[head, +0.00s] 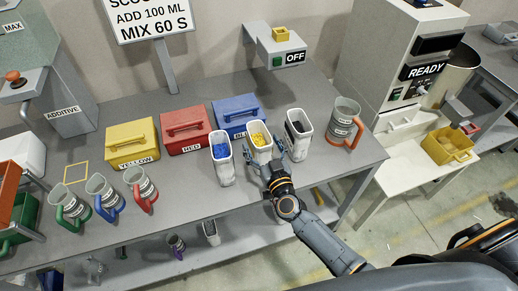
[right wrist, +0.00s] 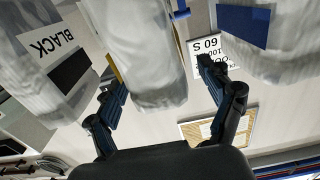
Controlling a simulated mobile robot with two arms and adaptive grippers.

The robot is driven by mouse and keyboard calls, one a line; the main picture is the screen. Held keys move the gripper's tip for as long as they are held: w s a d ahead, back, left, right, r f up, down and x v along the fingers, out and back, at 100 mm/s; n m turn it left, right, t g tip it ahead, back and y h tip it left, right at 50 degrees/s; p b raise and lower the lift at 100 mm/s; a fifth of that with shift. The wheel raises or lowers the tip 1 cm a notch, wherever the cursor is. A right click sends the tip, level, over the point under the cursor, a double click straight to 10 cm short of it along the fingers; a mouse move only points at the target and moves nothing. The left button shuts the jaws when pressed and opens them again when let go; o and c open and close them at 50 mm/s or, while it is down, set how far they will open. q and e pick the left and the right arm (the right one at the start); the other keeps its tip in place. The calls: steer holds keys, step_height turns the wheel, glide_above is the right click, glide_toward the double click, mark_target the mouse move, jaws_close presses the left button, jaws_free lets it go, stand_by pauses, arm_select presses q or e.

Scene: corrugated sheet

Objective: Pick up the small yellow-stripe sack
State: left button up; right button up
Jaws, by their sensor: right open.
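The small yellow-stripe sack (head: 260,153) stands upright on the grey bench, white with yellow contents at its open top. It is the middle of three small sacks. My right gripper (head: 265,151) is open at its front, with one finger on each side of it. In the right wrist view the pale sack (right wrist: 142,60) rises between the fingers (right wrist: 158,68), with a thin yellow strip showing at its left edge. I cannot tell whether the fingers touch it. My left gripper is not in view.
A blue-filled sack (head: 223,168) stands close on the left and a black-filled sack (head: 299,138) on the right. Behind are yellow (head: 132,146), red (head: 184,130) and blue (head: 236,108) boxes. A mug with an orange handle (head: 343,125) stands at right, several mugs at left.

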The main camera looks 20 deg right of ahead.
mark_target(259, 137)
steer(key=w, duration=0.3)
steer(key=shift+w+d+f, duration=0.1)
steer(key=shift+w+f, duration=0.15)
steer(key=shift+s+r, duration=0.1)
steer(key=shift+c, duration=0.2)
jaws_close()
